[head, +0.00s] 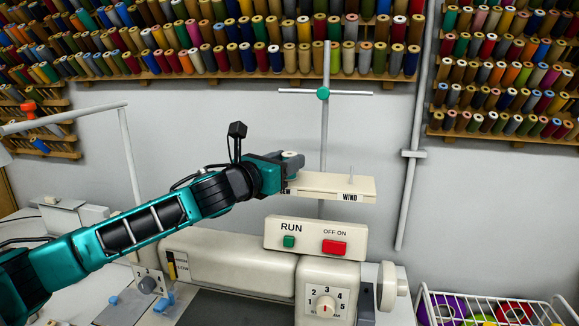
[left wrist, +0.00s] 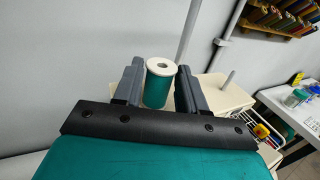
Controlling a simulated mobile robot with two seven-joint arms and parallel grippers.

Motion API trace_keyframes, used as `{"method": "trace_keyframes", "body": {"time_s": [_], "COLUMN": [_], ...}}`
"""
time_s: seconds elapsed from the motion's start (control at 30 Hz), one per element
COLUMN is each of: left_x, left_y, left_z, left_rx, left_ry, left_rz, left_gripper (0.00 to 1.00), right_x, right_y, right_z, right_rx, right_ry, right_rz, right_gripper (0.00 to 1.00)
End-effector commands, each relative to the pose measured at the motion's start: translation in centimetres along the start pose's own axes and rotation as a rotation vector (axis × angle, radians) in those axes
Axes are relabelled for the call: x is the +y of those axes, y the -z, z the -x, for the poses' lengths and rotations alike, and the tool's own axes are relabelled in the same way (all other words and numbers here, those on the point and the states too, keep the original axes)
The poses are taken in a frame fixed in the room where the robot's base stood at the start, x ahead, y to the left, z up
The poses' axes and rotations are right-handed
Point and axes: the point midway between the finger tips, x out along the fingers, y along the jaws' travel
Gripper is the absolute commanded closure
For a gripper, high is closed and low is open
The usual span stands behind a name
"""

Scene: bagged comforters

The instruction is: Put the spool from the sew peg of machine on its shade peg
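The spool (left wrist: 158,88) is teal with a pale top and stands upright between my left gripper's two dark fingers in the left wrist view. My left gripper (head: 287,165) is at the left end of a cream peg plate (head: 325,190), and its fingers appear closed against the spool's sides. The gripper mostly hides the spool in the head view, and the spool's foot and the peg under it are hidden. The label at that end is mostly covered. The bare peg (head: 351,178) at the plate's right end is above the label WIND. My right gripper is out of view.
A thin upright pole with a crossbar and green hub (head: 323,93) rises behind the plate. The machine's RUN panel (head: 315,240) is below. Racks of spools (head: 260,60) line the wall.

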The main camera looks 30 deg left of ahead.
Motion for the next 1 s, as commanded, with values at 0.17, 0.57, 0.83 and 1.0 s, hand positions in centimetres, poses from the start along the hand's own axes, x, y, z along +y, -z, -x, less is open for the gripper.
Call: {"method": "trace_keyframes", "body": {"time_s": [0.17,0.57,0.83,1.0], "left_x": [0.0,0.0,0.1,0.1], "left_y": [0.0,0.0,-2.0,-5.3], "left_z": [0.0,0.0,0.0,0.0], "left_rx": [0.000,0.000,-0.003,-0.006], "left_ry": [0.000,0.000,0.000,-0.001], "left_rz": [0.000,0.000,-0.003,-0.002], "left_gripper": [0.77,0.99,0.99,0.99], "right_x": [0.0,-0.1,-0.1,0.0], "right_y": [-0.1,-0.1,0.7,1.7], "right_z": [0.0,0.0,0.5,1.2], "right_rx": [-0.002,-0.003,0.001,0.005], "right_ry": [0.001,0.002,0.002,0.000], "right_rz": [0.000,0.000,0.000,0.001], "right_gripper": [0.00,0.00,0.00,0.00]}}
